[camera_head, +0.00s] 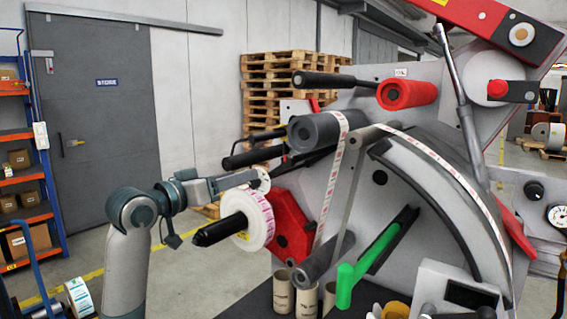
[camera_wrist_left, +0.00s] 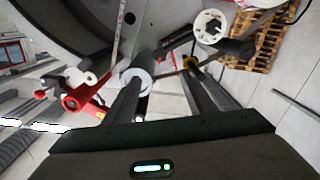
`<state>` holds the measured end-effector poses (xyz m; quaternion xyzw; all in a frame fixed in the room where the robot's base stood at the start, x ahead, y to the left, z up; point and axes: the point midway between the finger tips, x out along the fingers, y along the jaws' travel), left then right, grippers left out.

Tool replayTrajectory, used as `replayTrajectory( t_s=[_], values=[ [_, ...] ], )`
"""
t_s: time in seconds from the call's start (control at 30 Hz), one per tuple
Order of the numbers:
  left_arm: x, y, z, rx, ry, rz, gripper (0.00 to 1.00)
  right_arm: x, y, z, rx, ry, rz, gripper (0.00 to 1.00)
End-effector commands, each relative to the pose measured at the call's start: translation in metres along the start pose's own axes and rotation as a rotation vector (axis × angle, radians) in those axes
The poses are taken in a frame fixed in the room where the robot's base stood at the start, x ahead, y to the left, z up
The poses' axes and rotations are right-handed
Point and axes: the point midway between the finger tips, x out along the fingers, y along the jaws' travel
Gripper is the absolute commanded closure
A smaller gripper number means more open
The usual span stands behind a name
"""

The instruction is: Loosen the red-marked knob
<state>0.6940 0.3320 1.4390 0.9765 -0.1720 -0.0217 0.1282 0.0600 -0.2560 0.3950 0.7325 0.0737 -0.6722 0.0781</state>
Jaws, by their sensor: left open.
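My left arm reaches in from the left in the head view. Its gripper (camera_head: 277,172) is beside the label rewinder (camera_head: 350,195), partly hidden among dark bars and rollers. In the left wrist view the two dark fingers of this gripper (camera_wrist_left: 162,80) stand apart, and I see nothing clamped between them. A red cylindrical part (camera_head: 407,94) sits high on the machine, and a black round knob (camera_head: 534,190) is on the right panel. I cannot tell which part is the red-marked knob. A red part (camera_wrist_left: 80,98) shows left of the fingers in the left wrist view.
A white label roll (camera_head: 258,220) on a black spindle is below the gripper. A grey roller (camera_head: 318,131) lies close to the right of the gripper. A green lever (camera_head: 346,282) and cardboard cores (camera_head: 283,291) are lower. Wooden pallets (camera_head: 270,90) stand behind.

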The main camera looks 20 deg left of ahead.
Motion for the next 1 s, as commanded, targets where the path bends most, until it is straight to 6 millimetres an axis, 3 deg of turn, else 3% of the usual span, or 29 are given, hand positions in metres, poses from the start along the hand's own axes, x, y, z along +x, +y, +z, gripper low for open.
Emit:
replayTrajectory(
  t_s=[0.37,1.0],
  values=[
    [0.032,0.001,-0.002,-0.004,-0.002,0.001,0.5,-0.016,0.001,-0.008,0.0,0.007,0.001,0.44],
    [0.144,0.002,-0.003,-0.004,-0.003,0.001,0.5,-0.07,0.002,-0.013,0.0,0.007,0.001,0.44]
  ],
)
